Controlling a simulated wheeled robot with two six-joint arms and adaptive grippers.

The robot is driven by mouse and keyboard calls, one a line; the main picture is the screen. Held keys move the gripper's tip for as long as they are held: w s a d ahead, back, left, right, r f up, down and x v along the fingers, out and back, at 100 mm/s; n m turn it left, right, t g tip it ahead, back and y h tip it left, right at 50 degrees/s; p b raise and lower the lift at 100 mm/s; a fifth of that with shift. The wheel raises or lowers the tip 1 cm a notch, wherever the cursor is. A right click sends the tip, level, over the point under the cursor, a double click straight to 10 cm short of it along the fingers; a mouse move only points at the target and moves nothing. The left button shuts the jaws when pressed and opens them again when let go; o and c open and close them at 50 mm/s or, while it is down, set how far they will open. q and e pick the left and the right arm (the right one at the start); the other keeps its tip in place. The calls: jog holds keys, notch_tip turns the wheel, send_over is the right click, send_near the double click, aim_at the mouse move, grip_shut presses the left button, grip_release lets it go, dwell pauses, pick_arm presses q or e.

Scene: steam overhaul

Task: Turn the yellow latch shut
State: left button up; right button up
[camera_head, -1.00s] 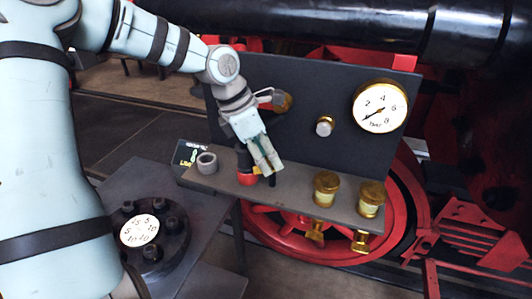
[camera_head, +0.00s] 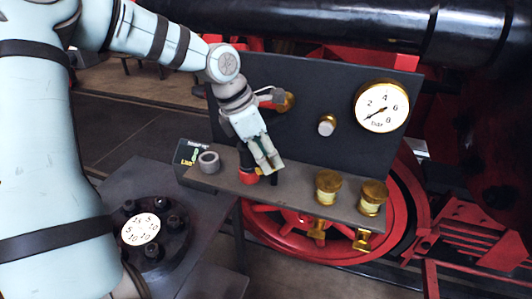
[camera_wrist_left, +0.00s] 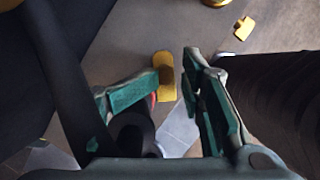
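The yellow latch (camera_wrist_left: 164,68) shows in the left wrist view as a flat bar lying between and just beyond my left gripper's fingertips (camera_wrist_left: 174,66). A gap shows between the two fingers, so the gripper is open. In the head view my left gripper (camera_head: 266,158) points down over the grey shelf. Only a small bit of yellow (camera_head: 258,171) shows beside the fingertips, next to a red and black part (camera_head: 249,178). The fingers hide most of the latch there. I cannot tell whether a finger touches it. My right gripper is not in view.
The shelf (camera_head: 293,200) carries a grey ring (camera_head: 209,162) at left and two brass-capped fittings (camera_head: 328,182) at right. A dark panel with a pressure gauge (camera_head: 382,107) and a knob (camera_head: 327,125) stands behind. A bolted flange (camera_head: 148,244) is at lower left.

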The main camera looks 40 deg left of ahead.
pick_arm(q)
jog(key=p+v, duration=0.1)
jog(key=v, duration=0.1)
jog(key=shift+s+d+r, duration=0.1)
jog(key=shift+r, duration=0.25)
jog(key=d+v, duration=0.1)
jog(key=v, duration=1.3)
jog(key=shift+s, duration=0.35)
jog(key=shift+r, duration=0.1)
jog(key=v, duration=0.7)
jog(key=shift+r, duration=0.15)
jog(key=shift+d, duration=0.1)
jog(key=shift+c, duration=0.5)
